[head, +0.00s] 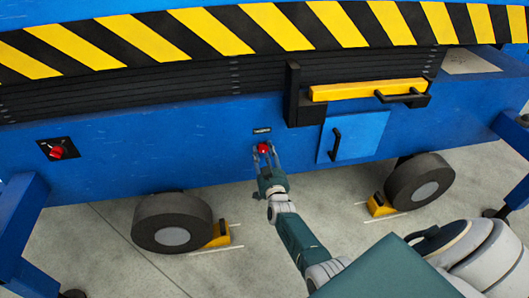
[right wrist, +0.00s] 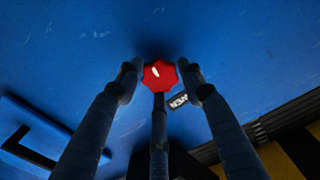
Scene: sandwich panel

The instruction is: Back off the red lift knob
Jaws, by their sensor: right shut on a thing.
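The red lift knob (head: 263,149) sits on the blue side panel, just below a small dark label (head: 262,131). In the right wrist view the knob (right wrist: 160,76) is red and lobed, with a white mark tilted slightly off upright. My right gripper (head: 265,153) reaches up to it from below, its fingers around the knob. In the right wrist view the dark fingers of the right gripper (right wrist: 161,82) stand on both sides of the knob and below it, shut on it. The fingertips hide part of the knob's edge. My left gripper is in neither view.
A red rotary switch (head: 57,151) is on the panel at left. A blue hatch (head: 353,137) with a black handle and a yellow bar (head: 366,89) are right of the knob. Wheels (head: 172,222) with yellow chocks (head: 219,236) stand below.

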